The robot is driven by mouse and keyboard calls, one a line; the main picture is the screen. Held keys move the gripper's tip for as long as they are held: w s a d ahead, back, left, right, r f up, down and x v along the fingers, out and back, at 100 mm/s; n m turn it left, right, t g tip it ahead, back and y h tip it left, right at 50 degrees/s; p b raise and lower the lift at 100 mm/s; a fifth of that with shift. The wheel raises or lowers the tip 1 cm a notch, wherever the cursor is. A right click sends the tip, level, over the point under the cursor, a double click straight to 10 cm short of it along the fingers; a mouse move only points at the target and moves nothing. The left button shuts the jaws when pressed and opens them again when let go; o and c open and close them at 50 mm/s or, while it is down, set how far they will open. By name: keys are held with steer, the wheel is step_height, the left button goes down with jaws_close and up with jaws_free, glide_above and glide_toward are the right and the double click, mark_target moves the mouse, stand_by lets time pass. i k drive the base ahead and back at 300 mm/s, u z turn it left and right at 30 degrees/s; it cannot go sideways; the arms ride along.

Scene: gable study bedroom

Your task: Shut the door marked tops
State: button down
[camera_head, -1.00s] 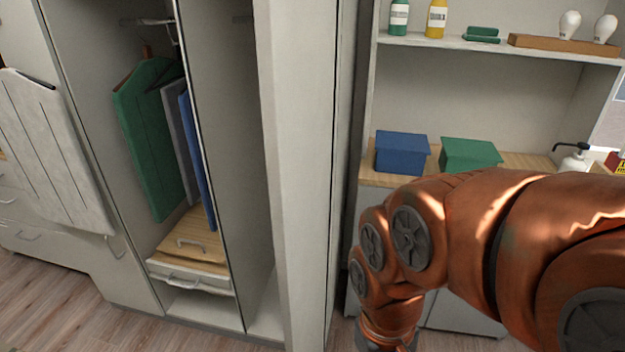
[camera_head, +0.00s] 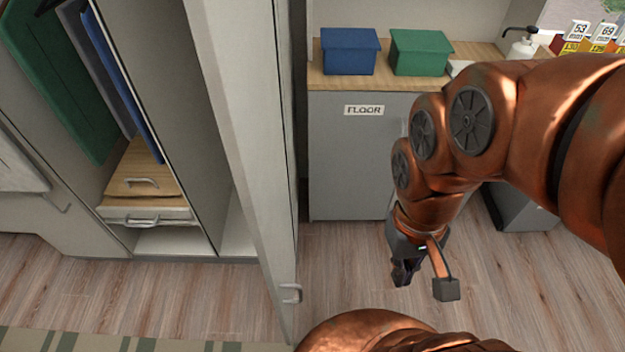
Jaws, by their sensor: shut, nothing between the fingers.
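A tall pale wardrobe door (camera_head: 236,130) stands open, seen nearly edge-on, in the middle of the head view. A small grey handle (camera_head: 291,293) sits low on it. No "tops" marking shows, so I cannot tell if this is the door so marked. My gripper (camera_head: 404,274) is shut and empty, pointing down above the floor, to the right of the door and apart from it.
The open wardrobe holds hanging clothes (camera_head: 125,80) and a drawer (camera_head: 148,211). A grey cabinet front marked FLOOR (camera_head: 352,160) stands behind my arm, with a blue box (camera_head: 350,52) and a green box (camera_head: 418,52) on top. Wooden floor (camera_head: 345,260) is clear between door and gripper.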

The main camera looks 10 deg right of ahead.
mark_target(233, 40)
steer(key=z, duration=0.85)
steer(key=k, duration=0.95)
steer(key=u, duration=1.85)
steer(key=k, duration=0.2)
steer(key=u, duration=0.05)
